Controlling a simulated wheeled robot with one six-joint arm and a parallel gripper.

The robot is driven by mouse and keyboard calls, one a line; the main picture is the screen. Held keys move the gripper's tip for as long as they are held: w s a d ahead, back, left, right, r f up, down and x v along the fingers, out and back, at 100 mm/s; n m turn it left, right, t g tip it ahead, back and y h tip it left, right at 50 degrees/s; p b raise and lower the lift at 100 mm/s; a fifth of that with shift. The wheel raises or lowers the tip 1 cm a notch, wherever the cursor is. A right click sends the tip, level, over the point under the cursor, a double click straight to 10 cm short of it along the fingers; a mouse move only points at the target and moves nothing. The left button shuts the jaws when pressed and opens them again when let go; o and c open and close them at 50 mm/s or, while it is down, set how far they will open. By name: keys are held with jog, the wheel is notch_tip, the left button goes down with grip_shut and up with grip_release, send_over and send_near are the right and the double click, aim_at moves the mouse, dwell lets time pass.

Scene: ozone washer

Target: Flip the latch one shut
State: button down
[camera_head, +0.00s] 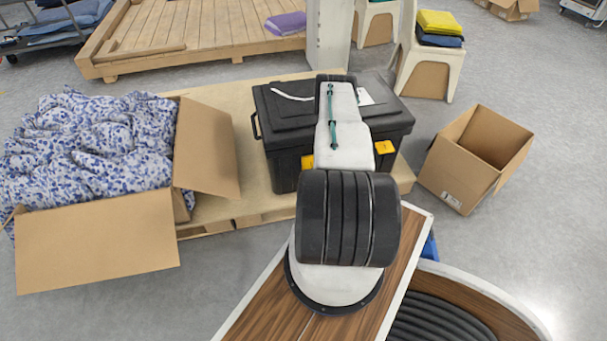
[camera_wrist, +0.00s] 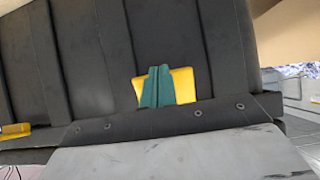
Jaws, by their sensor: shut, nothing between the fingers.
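A black storage box (camera_head: 286,115) stands on a wooden pallet with its lid down. Two yellow latches are on its near side: the left one (camera_head: 308,161) is partly hidden by my arm, and the right one (camera_head: 384,147) shows beside it. In the wrist view one yellow latch (camera_wrist: 184,86) sits at the middle against the ribbed wall, and another (camera_wrist: 15,130) is at the left edge. My gripper's teal fingers (camera_wrist: 155,87) are shut and empty, overlapping the middle latch; I cannot tell whether they touch it. My arm hides the gripper in the head view.
An open cardboard box (camera_head: 95,243) with blue-white cloth (camera_head: 85,145) is left of the black box. An empty open carton (camera_head: 476,158) stands on the floor at right. The pallet (camera_head: 215,210) shows bare wood between the cloth box and the black box.

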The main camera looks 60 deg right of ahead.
jog(key=shift+w+d+f, duration=0.3)
jog(key=shift+w+f, duration=0.1)
jog(key=shift+f, duration=0.15)
jog(key=shift+w+d+f, duration=0.3)
jog(key=shift+w+f, duration=0.05)
jog(key=shift+f, duration=0.2)
dwell(0.3)
jog(key=s+a+r, duration=0.2)
jog(key=s+a, duration=0.7)
jog(key=s, duration=0.1)
jog(key=shift+a+r, duration=0.2)
jog(key=shift+r, duration=0.05)
dwell(0.4)
